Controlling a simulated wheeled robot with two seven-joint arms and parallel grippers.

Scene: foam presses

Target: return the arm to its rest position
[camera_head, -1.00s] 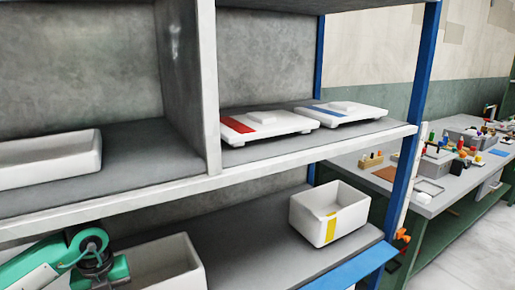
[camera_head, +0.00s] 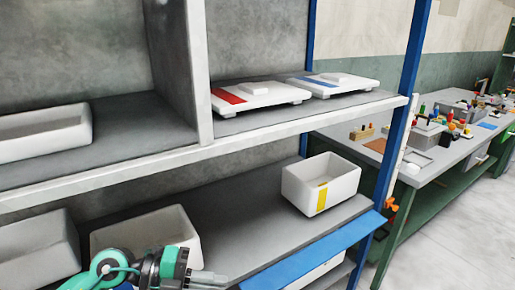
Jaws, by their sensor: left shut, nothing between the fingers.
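My left gripper (camera_head: 208,281) is at the bottom of the view, in front of the lower shelf, with its teal and grey arm coming in from the lower left. Its fingers are close together, point right and hold nothing. It is in front of a white bin (camera_head: 150,228) on the lower shelf and apart from the other things to its right. My right gripper is not in view.
The shelf unit (camera_head: 150,165) holds a white tray (camera_head: 45,132), a red-striped lid (camera_head: 255,97) and a blue-striped lid (camera_head: 333,84) above. Below are a yellow-striped bin (camera_head: 335,186) and another bin (camera_head: 35,250). A workbench (camera_head: 455,150) stands at right.

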